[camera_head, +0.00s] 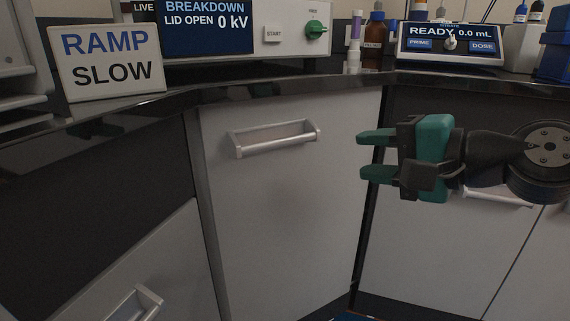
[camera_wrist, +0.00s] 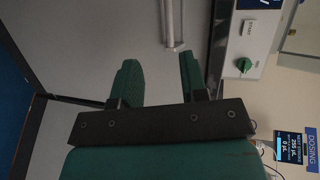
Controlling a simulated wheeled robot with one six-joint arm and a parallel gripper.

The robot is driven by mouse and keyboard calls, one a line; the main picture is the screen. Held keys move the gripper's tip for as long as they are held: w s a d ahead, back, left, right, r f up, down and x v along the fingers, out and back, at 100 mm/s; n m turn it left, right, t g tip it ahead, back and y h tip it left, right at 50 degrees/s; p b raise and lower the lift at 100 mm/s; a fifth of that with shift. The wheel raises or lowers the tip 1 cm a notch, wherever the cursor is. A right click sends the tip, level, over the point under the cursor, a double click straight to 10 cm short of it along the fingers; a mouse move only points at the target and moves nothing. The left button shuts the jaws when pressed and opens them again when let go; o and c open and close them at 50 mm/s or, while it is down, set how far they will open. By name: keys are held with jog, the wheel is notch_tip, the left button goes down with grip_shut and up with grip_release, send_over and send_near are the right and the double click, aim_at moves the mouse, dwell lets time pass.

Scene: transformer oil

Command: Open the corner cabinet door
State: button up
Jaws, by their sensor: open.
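The corner cabinet door (camera_head: 285,215) is a light grey panel under the counter in the head view, and it looks shut. Its silver bar handle (camera_head: 275,143) runs across near the top. My gripper (camera_head: 368,155) has green fingers and is open and empty. It points left in the head view, to the right of the handle and apart from it. In the wrist view my gripper (camera_wrist: 155,82) shows its two fingers spread, with the door (camera_wrist: 95,40) ahead. The end of the handle (camera_wrist: 172,25) shows just beyond the fingertips, nearer the right finger.
A dark countertop edge (camera_head: 290,88) runs above the door. On it stand a RAMP SLOW sign (camera_head: 106,62), a breakdown tester (camera_head: 245,28), a brown bottle (camera_head: 374,40) and a dosing unit (camera_head: 450,42). Another cabinet door (camera_head: 435,250) is at right; a handle (camera_head: 137,303) shows at lower left.

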aim_at(289, 142)
jog(key=shift+m+t, duration=0.4)
jog(key=shift+m, duration=0.2)
jog(key=p+x, duration=0.2)
jog(key=x, duration=0.3)
jog(key=p+x, duration=0.3)
jog(key=x, duration=0.3)
jog(key=p+x, duration=0.2)
jog(key=x, duration=0.4)
jog(key=shift+w+r+p, duration=0.3)
jog(key=shift+w+p, duration=0.05)
jog(key=shift+w, duration=0.1)
grip_shut()
